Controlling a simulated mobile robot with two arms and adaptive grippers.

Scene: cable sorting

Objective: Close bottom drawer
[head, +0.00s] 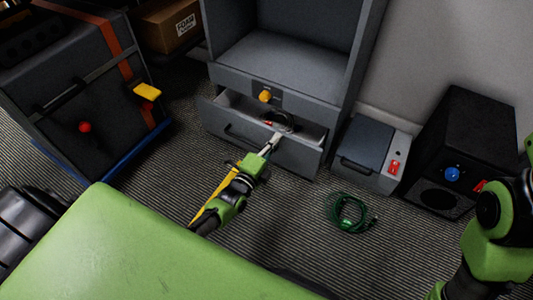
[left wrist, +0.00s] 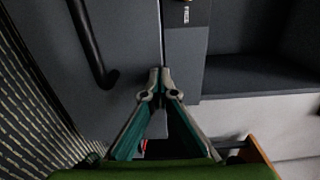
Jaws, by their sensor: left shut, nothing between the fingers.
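The bottom drawer (head: 250,138) of the grey cabinet stands partly open in the head view, with a dark coiled cable (head: 284,124) inside. My left gripper (head: 275,138) is shut and empty at the top edge of the drawer front, right of its dark handle (head: 240,134). In the left wrist view, the shut fingertips (left wrist: 160,72) point at the drawer front (left wrist: 125,35), near its edge; the handle (left wrist: 92,45) is to their left. I cannot tell whether they touch it. My right arm shows at the right of the head view, its gripper out of sight.
A yellow knob (head: 265,96) is on the panel above the drawer. A green cable (head: 350,212) lies on the striped floor. A grey box (head: 365,150) and a black box (head: 470,135) stand to the right. A dark case (head: 65,85) stands to the left.

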